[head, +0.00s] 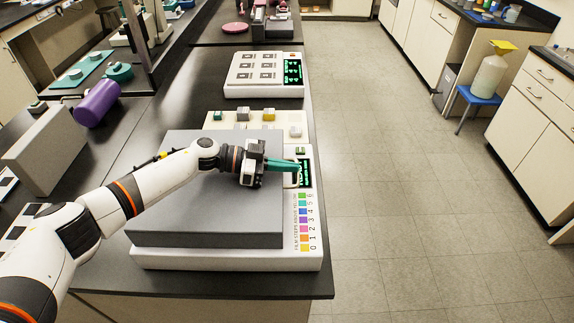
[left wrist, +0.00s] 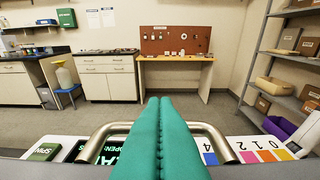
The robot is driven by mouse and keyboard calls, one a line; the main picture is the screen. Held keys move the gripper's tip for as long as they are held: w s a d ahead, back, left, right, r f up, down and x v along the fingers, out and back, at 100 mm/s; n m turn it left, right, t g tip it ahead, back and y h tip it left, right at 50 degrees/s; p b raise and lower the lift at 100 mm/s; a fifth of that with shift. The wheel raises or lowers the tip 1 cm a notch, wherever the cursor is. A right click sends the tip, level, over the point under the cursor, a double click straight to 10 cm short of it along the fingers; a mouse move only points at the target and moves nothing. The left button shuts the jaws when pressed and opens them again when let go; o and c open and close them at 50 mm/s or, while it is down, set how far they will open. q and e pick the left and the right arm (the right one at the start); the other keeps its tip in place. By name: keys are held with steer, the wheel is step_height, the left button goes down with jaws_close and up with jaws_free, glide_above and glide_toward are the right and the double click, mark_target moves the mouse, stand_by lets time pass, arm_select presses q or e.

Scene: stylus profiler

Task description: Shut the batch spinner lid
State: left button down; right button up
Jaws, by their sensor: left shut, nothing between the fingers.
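The batch spinner is the white-based unit (head: 225,260) at the near end of the bench. Its large grey lid (head: 215,215) lies over the base and looks about level. I cannot tell whether a gap remains under it. My left gripper (head: 297,165), with teal fingers, is shut and empty over the lid's right edge, beside the green display (head: 305,172). In the left wrist view the shut fingers (left wrist: 160,105) cross a metal bar handle (left wrist: 215,138) at the lid's edge. I cannot tell whether they touch it. My right gripper is not in view.
A coloured number chart (head: 305,222) is on the spinner's right panel. A cream tray with small blocks (head: 225,120) and another white unit with a display (head: 263,90) stand behind. A purple cylinder (head: 97,103) lies to the left. The floor (head: 390,200) on the right is clear.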

arm_select(q)
steer(key=r+p, duration=0.1)
steer(key=r, duration=0.1)
steer(key=a+r+p, duration=0.1)
steer(key=r+p, duration=0.1)
steer(key=shift+a+r, duration=0.1)
steer(key=shift+a, duration=0.05)
steer(key=a+r+b, duration=0.3)
steer(key=a+r, duration=0.2)
steer(key=a, duration=0.3)
steer(key=shift+s, duration=0.35)
